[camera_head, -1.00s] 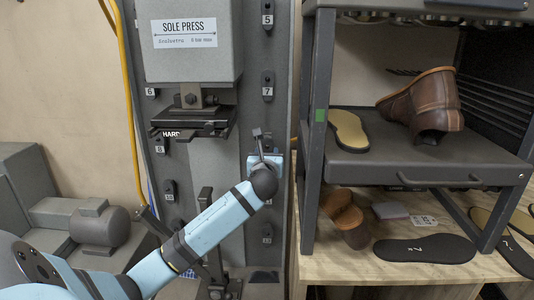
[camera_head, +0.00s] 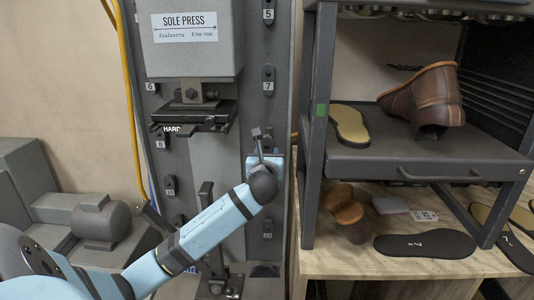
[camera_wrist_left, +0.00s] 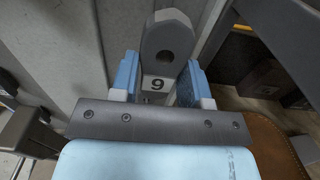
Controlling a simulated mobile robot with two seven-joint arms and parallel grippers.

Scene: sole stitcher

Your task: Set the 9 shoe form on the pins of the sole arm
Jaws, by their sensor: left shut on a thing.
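In the head view my left gripper (camera_head: 266,160) is at the right edge of the grey press panel, below the number 7. A dark upright post (camera_head: 206,192), possibly part of the sole arm, stands behind my left forearm. I see no pins clearly. My right gripper is not in view.
The sole press (camera_head: 189,45) overhangs the panel, where several numbered forms (camera_head: 268,80) hang. A motor (camera_head: 100,220) sits at left. A rack with a shelf (camera_head: 400,165) holding a brown boot (camera_head: 425,100) stands close right of my gripper. Soles (camera_head: 424,244) lie on the bench.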

